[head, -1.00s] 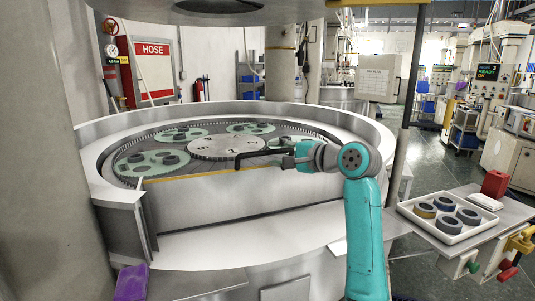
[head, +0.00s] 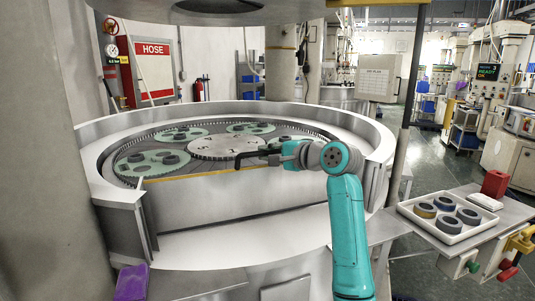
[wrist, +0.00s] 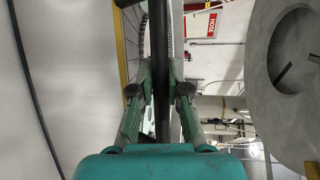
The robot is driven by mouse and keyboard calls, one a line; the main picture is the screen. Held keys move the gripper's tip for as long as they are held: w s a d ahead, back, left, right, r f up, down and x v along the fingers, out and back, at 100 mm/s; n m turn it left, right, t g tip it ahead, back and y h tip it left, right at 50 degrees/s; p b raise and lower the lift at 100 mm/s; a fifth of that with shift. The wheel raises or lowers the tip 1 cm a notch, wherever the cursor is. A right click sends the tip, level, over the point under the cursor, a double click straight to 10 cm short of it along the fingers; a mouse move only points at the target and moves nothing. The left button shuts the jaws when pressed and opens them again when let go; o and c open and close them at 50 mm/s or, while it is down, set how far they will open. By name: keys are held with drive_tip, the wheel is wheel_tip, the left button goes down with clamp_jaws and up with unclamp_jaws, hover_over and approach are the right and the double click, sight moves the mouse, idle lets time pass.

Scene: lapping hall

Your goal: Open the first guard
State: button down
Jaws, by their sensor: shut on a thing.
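The guard (head: 220,191) is a curved pale metal panel with a yellow top edge at the front of the round lapping machine. It stands upright below the plate's front rim. A black bar handle (head: 244,164) is by its top edge. My gripper (head: 272,158) reaches in from the right and is shut on the handle. In the wrist view, the green fingers of my gripper (wrist: 160,95) lie on both sides of the black handle bar (wrist: 162,60). The guard's pale face and yellow edge (wrist: 122,50) are left of the bar. The exact finger contact is partly hidden.
Green carriers (head: 151,161) with dark rings lie on the machine's plate. A white tray (head: 436,232) with several rings stands on a side table at right. A purple thing (head: 132,282) is at lower left. A dark post (head: 408,120) stands right of the machine.

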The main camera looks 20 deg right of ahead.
drive_tip(key=s+d+f+n+t+y, duration=0.1)
drive_tip(key=s+f+n+t+y, duration=0.5)
drive_tip(key=s, duration=0.7)
drive_tip(key=shift+s+d+f+m+g+h, duration=0.25)
drive_tip(key=shift+s+f, duration=0.7)
drive_tip(key=shift+f, duration=1.25)
drive_tip(key=shift+s+a+f+m+h, duration=0.15)
drive_tip(key=shift+s+f+m, duration=0.25)
drive_tip(key=shift+s+f, duration=1.2)
drive_tip(key=shift+s+d+f+m+g+h, duration=0.2)
drive_tip(key=shift+s+f+m+h, duration=0.15)
drive_tip(key=shift+f, duration=2.45)
